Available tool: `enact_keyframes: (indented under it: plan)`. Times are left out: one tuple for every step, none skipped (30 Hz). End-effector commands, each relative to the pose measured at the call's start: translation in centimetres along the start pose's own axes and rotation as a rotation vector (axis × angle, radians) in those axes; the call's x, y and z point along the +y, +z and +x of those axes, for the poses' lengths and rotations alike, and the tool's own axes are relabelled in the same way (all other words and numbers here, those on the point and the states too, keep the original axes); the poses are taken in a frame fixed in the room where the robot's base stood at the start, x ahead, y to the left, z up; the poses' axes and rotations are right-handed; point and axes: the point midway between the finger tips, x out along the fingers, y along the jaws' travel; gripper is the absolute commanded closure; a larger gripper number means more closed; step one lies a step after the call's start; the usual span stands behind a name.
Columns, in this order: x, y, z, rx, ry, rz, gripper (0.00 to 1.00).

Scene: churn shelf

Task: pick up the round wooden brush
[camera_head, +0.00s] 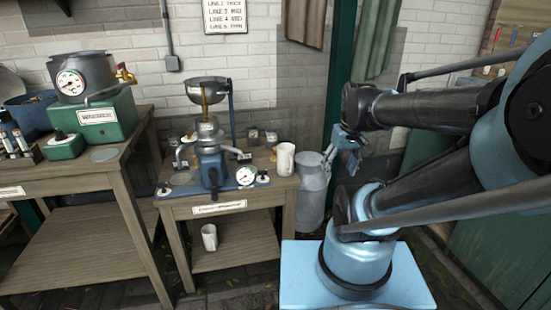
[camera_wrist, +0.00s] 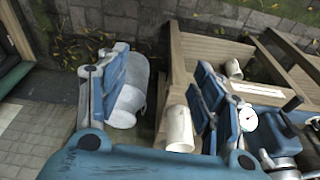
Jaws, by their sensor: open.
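I cannot make out a round wooden brush in either view. My gripper (camera_head: 347,150) hangs in the air right of the small wooden table in the head view, near the grey milk can (camera_head: 313,190). In the wrist view my gripper (camera_wrist: 162,65) has its two blue fingers spread wide apart, with nothing held between them. The milk can (camera_wrist: 128,103) shows beside the left finger, and a white cup (camera_wrist: 179,128) shows just left of the right finger, both below my gripper.
The small table (camera_head: 225,207) carries a separator machine (camera_head: 208,150), a gauge, small jars and the white cup (camera_head: 286,158). Another cup (camera_head: 209,237) stands on its lower shelf. A larger table (camera_head: 75,181) at left bears a green-based boiler (camera_head: 100,118). Paving lies around the tables.

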Motion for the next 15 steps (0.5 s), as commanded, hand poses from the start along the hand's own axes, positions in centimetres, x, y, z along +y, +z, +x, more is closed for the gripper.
enact_keyframes:
  plan:
    - [-0.2, -1.4, -0.5, 0.003, -0.009, -0.030, 0.39]
    - [-0.3, -2.2, -0.6, 0.005, -0.015, -0.049, 0.39]
    - [-0.5, -3.2, -0.8, 0.009, -0.024, -0.075, 0.39]
    - [-0.6, -4.0, -1.0, 0.011, -0.030, -0.093, 0.39]
    - [-0.7, -4.8, -1.1, 0.013, -0.036, -0.113, 0.39]
    - [-0.9, -5.8, -1.3, 0.016, -0.044, -0.138, 0.39]
    - [-1.1, -6.6, -1.4, 0.019, -0.049, -0.157, 0.39]
    - [-1.2, -7.4, -1.5, 0.022, -0.056, -0.177, 0.39]
    - [-1.4, -8.4, -1.6, 0.025, -0.064, -0.201, 0.39]
    - [-1.6, -9.2, -1.6, 0.028, -0.070, -0.221, 0.39]
    - [-1.7, -10.0, -1.6, 0.031, -0.075, -0.239, 0.39]
    - [-1.9, -11.1, -1.7, 0.035, -0.083, -0.264, 0.39]
    - [-2.1, -11.9, -1.7, 0.038, -0.089, -0.284, 0.39]
    - [-2.3, -12.7, -1.6, 0.041, -0.095, -0.302, 0.39]
    - [-2.5, -13.8, -1.6, 0.045, -0.103, -0.328, 0.39]
